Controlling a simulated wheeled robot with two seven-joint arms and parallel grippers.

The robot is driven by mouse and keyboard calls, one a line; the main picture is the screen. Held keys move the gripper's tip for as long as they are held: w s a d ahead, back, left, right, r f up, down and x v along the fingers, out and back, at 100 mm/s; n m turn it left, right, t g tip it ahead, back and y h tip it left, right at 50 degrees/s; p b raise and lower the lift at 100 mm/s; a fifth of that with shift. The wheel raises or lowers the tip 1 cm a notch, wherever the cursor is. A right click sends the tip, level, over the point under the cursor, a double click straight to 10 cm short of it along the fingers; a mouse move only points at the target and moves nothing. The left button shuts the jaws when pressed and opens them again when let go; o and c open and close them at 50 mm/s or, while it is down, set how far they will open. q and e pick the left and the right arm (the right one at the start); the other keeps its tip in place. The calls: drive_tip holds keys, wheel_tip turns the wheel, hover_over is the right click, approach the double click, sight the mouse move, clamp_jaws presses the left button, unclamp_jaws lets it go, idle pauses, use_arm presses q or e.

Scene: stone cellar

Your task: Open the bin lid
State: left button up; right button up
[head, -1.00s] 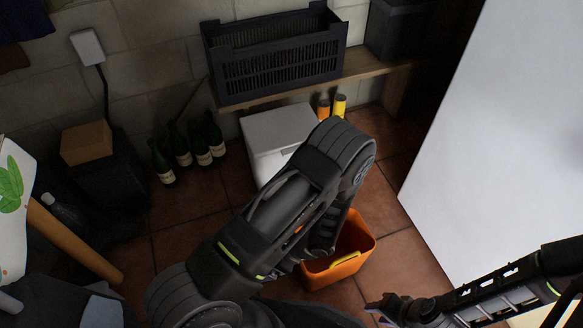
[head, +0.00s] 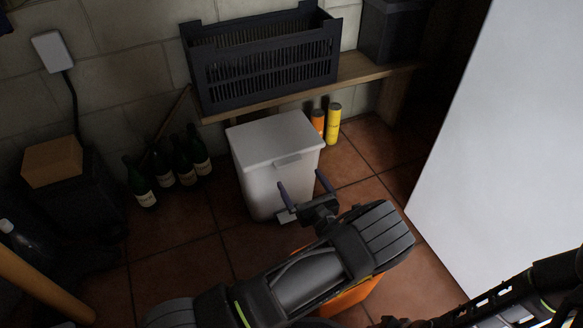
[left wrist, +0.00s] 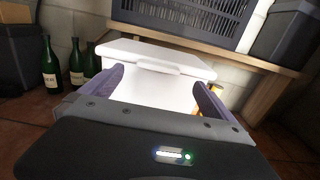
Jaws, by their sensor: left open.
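The white bin (head: 273,172) stands on the tiled floor, below the wooden shelf. Its lid (head: 270,137) lies flat and closed, with a small lip at the front edge. My left gripper (head: 303,183) is open and empty in front of the bin, its fingers pointing towards the bin's front. In the left wrist view the bin lid (left wrist: 157,58) is ahead, above and between the spread fingers (left wrist: 157,85). My right arm shows at the lower right of the head view; its gripper is cut off or too dark to make out.
An orange bucket (head: 350,297) is partly hidden under my left arm. A black crate (head: 262,62) sits on the wooden shelf (head: 290,92) above. Green bottles (head: 186,172) stand left of the bin, orange and yellow cans (head: 333,124) to its right. A white panel (head: 497,130) fills the right.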

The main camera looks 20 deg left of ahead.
sight(290, 164)
use_arm(q)
drive_tip(key=b+x, duration=0.2)
drive_tip(key=x, duration=0.4)
drive_tip(key=shift+f, duration=0.15)
drive_tip(key=shift+w+a, duration=0.35)
drive_tip(key=shift+a, duration=0.1)
